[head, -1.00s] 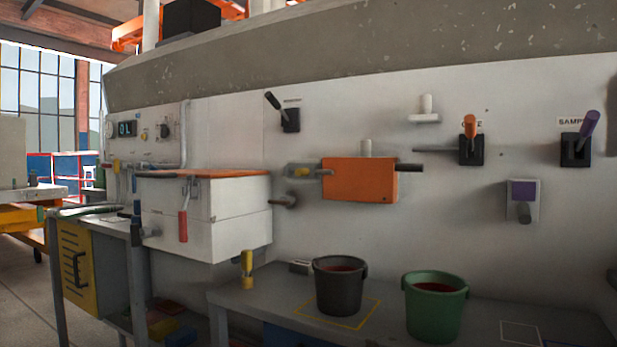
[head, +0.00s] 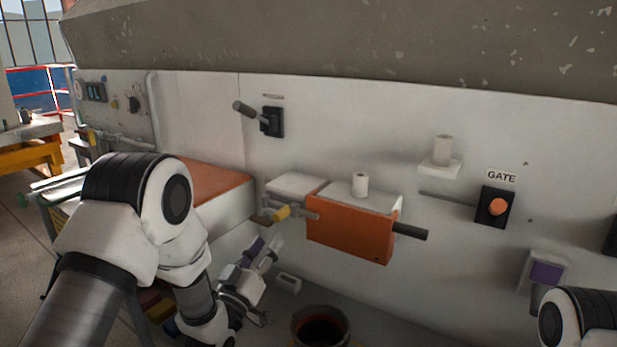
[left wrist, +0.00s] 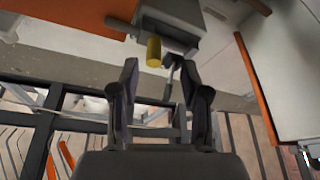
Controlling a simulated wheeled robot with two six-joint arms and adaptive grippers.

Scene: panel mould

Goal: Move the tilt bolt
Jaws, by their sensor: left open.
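The tilt bolt (head: 283,212) has a yellow grip and sits on a grey bracket at the left of the orange-fronted box on the wall. Its yellow grip also shows in the left wrist view (left wrist: 153,52), just beyond the fingertips and slightly left of centre. My left gripper (head: 264,250) is open and empty, below and a little left of the bolt in the head view, pointing up towards it. The open fingers also show in the left wrist view (left wrist: 160,78), apart from the bolt. My right gripper is out of view; only part of that arm shows at lower right.
The orange-fronted box (head: 350,232) has a dark rod at its right. A white cabinet with an orange top (head: 215,180) stands to the left. A dark bucket (head: 320,328) is below. Wall levers include one labelled GATE (head: 496,207) and one at upper left (head: 271,121).

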